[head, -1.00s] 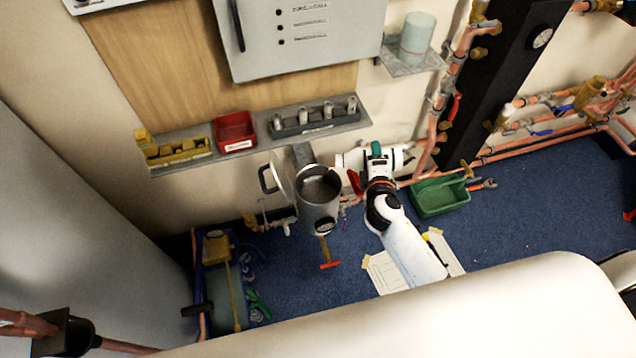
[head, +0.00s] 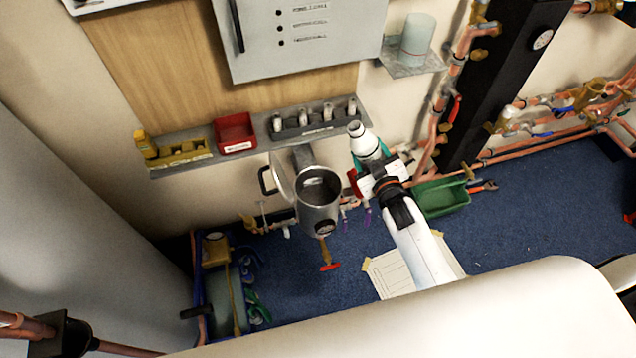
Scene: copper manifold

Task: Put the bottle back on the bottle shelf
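A white bottle with a tapered top, a dark ring near its tip and a green part lower down (head: 362,141) is held off the floor in the head view, tilted with its tip up and left. My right gripper (head: 377,172) appears shut around its lower part, which is largely hidden. A small grey wall shelf (head: 408,71) is above and right of the bottle and carries a pale green cylinder (head: 417,38). A long grey wall shelf (head: 260,135) lies to the left. Neither shelf is labelled as the bottle shelf. My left gripper is not in view.
The long shelf carries a yellow holder (head: 180,154), a red bin (head: 235,132) and a grey rack (head: 316,122). Copper pipes (head: 446,100) and a green tray (head: 438,198) are to the right.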

